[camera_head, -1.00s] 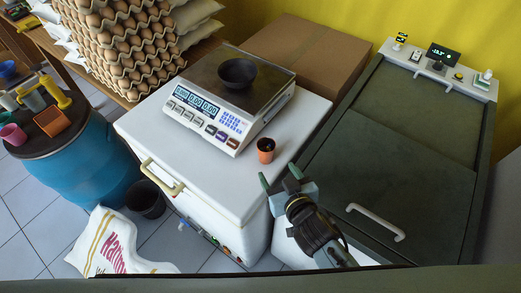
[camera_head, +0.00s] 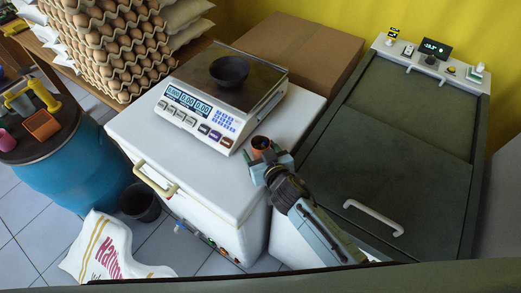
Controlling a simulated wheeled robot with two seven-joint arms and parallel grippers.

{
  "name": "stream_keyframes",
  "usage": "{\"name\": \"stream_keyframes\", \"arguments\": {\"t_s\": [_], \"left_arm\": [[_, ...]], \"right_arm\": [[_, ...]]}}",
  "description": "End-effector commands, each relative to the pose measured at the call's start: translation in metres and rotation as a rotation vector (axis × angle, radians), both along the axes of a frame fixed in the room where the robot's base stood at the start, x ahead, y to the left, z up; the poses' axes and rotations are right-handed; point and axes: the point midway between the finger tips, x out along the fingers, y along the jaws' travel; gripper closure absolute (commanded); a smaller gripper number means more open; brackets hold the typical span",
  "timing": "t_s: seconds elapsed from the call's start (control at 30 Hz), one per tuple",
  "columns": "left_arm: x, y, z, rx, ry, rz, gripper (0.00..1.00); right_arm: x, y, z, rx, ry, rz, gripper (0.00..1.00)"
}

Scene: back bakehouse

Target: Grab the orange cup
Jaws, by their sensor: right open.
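The orange cup (camera_head: 261,143) stands upright on the right part of the white chest top, just right of the scale. Its dark inside shows at the top, and its lower part is hidden by my gripper. My right gripper (camera_head: 262,158) is at the cup, with its fingers open and seemingly on either side of it. I cannot tell whether the fingers touch the cup. My left gripper is not in view.
A scale (camera_head: 222,95) with a dark bowl (camera_head: 229,71) on it stands close left of the cup. A dark green chest (camera_head: 394,170) with a white handle is to the right. A cardboard box (camera_head: 295,50) is behind. White chest top (camera_head: 160,135) is clear in front of the scale.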

Motion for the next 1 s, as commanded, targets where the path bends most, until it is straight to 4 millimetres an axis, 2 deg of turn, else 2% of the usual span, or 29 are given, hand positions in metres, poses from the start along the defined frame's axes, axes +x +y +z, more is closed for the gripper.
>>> {"name": "stream_keyframes", "arguments": {"t_s": [0.13, 0.17, 0.53, 0.8, 0.87, 1.0], "left_arm": [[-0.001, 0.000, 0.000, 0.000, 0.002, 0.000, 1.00], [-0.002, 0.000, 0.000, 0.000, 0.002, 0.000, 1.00], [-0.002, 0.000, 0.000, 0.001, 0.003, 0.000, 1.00], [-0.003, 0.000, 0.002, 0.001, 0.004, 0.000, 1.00], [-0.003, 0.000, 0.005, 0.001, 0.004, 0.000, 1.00], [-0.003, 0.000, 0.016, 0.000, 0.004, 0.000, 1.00]], "right_arm": [[0.000, 0.000, 0.000, 0.000, 0.000, 0.000, 0.33], [0.000, 0.000, 0.000, 0.000, 0.000, 0.000, 0.35], [0.000, 0.000, 0.000, -0.001, 0.000, -0.001, 0.83], [0.000, 0.000, 0.005, -0.002, -0.002, 0.000, 0.83], [0.000, 0.000, 0.012, -0.002, -0.004, 0.000, 0.83], [0.001, -0.001, 0.040, 0.000, -0.005, 0.001, 0.83]]}}
